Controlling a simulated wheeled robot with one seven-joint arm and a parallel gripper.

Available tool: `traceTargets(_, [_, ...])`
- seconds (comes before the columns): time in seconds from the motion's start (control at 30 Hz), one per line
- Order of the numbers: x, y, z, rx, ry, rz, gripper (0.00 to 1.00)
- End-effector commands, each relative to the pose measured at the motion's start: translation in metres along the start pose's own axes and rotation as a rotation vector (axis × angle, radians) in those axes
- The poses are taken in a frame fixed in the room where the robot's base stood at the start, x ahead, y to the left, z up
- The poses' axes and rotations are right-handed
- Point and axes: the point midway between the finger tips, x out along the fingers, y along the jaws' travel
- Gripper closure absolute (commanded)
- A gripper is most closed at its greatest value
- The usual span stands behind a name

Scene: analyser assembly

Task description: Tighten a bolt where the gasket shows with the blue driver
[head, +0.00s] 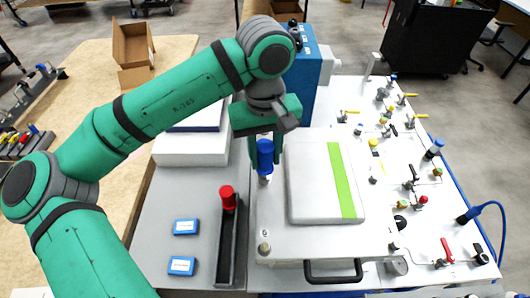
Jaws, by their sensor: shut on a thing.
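My gripper (265,143) is shut on the blue driver (265,160) by the top of its handle. The driver stands upright, pointing down, at the left side of the light plate (315,240). Its lower end is over or on a small metal piece (264,181); I cannot tell whether they touch. A bolt (264,248) shows at the plate's front left corner, and another bolt (395,248) at its front right. I cannot make out the gasket at this size. My arm and gripper hide the plate's far left part.
A grey slab with a green stripe (343,180) lies on the plate. A red driver (227,198) stands in a dark tray (226,270) to the left. Two blue boxes (186,227) lie beside it. A blue housing (303,90) rises behind; valves and fittings crowd the right panel (450,220).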

Motion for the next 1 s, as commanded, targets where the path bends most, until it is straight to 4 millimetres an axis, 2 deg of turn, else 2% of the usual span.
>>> traceTargets(0.03, [-0.0003, 0.0, -0.0001, 0.0, 0.0, 0.0, 0.84])
traceTargets(0.1, [-0.0004, 0.0, -0.0001, 0.0, 0.001, 0.0, 1.0])
traceTargets(0.23, [-0.0003, 0.0002, -0.0001, 0.011, 0.001, 0.001, 1.0])
traceTargets(0.33, [-0.0002, 0.0001, -0.0003, 0.082, 0.001, 0.001, 1.0])
traceTargets(1.0, [0.0003, -0.0007, -0.0016, 0.846, 0.001, 0.0, 1.0])
